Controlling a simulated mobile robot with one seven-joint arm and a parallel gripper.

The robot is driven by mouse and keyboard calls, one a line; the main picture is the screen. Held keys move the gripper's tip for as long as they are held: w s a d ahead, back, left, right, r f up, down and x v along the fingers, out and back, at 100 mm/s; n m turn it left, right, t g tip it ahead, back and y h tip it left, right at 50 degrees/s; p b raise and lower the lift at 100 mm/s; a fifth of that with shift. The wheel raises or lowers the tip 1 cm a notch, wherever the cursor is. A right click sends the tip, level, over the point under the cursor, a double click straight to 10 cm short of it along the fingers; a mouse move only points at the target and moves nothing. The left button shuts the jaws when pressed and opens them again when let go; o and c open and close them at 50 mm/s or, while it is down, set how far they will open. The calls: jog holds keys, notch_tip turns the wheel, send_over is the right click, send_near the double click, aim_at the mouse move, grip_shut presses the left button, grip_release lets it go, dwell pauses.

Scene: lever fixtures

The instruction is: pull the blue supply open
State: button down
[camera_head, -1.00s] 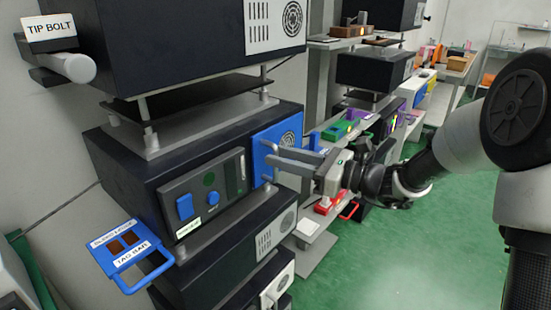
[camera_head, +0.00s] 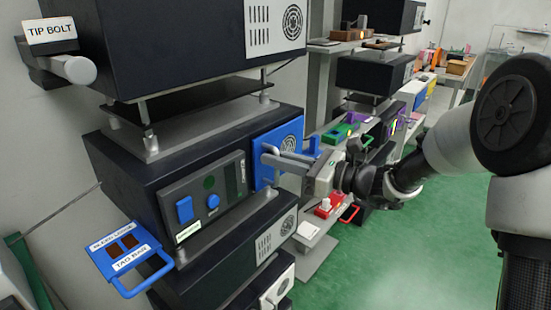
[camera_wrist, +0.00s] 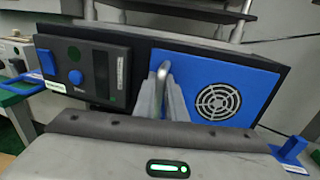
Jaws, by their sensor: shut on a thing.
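The blue supply is a dark box with a blue front panel (camera_head: 289,139) bearing a round fan grille. The panel also shows in the wrist view (camera_wrist: 240,78), about flush with the box front; a small gap cannot be ruled out. A pale upright handle (camera_wrist: 163,70) stands at the panel's left part. My gripper (camera_head: 272,158) reaches it from the right, and its fingers (camera_wrist: 164,95) are shut on the handle. The fingers hide the handle's lower part.
Left of the panel is a control plate with a blue switch (camera_head: 184,209) and a blue knob (camera_head: 213,201). A blue tag bar (camera_head: 128,258) juts out at lower left. Dark units sit above and below. Green floor (camera_head: 400,265) is clear to the right.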

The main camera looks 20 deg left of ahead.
jog(key=s+d+p, duration=0.3)
jog(key=s+d, duration=0.1)
jog(key=d, duration=0.7)
jog(key=shift+s+d, duration=0.3)
jog(key=shift+s, duration=0.1)
jog(key=c, duration=1.8)
grip_release()
jog(key=s+d, duration=0.1)
jog(key=d, duration=0.4)
jog(key=s+d+p, duration=0.1)
jog(key=d, duration=0.5)
jog(key=s+d+p, duration=0.1)
jog(key=d, duration=0.5)
jog(key=shift+s, duration=0.2)
